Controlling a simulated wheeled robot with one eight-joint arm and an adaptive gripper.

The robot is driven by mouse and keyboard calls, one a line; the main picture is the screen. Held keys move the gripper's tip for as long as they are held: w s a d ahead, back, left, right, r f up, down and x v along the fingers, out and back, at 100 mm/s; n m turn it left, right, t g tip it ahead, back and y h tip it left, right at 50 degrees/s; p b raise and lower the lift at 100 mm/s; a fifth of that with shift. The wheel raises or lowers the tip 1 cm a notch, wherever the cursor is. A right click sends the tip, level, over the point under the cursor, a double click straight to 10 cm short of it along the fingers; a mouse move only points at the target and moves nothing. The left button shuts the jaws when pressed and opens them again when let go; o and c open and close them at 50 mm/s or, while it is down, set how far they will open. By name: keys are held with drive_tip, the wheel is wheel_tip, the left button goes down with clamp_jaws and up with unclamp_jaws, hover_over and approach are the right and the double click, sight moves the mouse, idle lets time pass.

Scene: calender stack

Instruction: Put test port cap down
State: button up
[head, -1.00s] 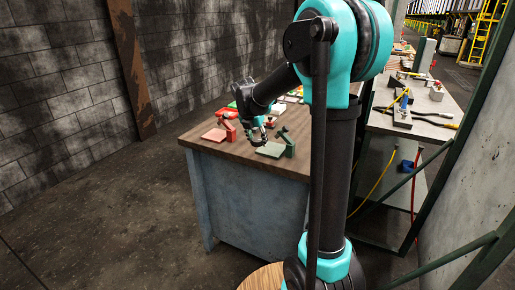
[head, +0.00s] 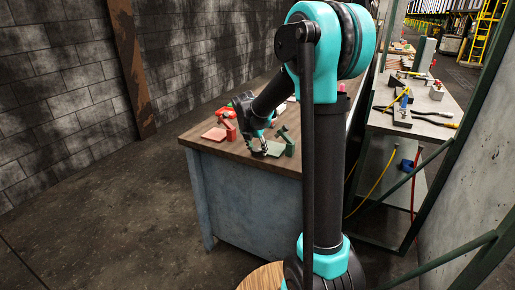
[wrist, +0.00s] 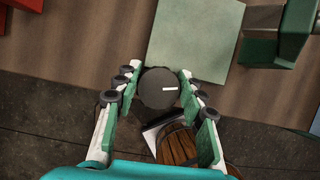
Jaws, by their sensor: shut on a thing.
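My gripper (wrist: 158,92) is shut on the test port cap (wrist: 157,88), a dark round disc with a small white mark on its top. In the wrist view the cap sits between the two fingers, just below the near edge of a pale green plate (wrist: 193,38). In the head view my gripper (head: 258,148) is low over the front of the wooden table, at the left part of the green plate (head: 272,148). The cap cannot be made out clearly in the head view. I cannot tell whether it touches anything below.
A green upright block (head: 289,146) stands right of the green plate. A red plate (head: 214,134) with a red upright (head: 229,130) lies to the left. The wooden table's (head: 206,147) front edge is close by. A second bench (head: 425,127) with tools stands at right.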

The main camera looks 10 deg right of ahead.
drive_tip(key=shift+f, duration=0.1)
drive_tip(key=o, duration=1.2)
drive_tip(key=shift+c, duration=0.2)
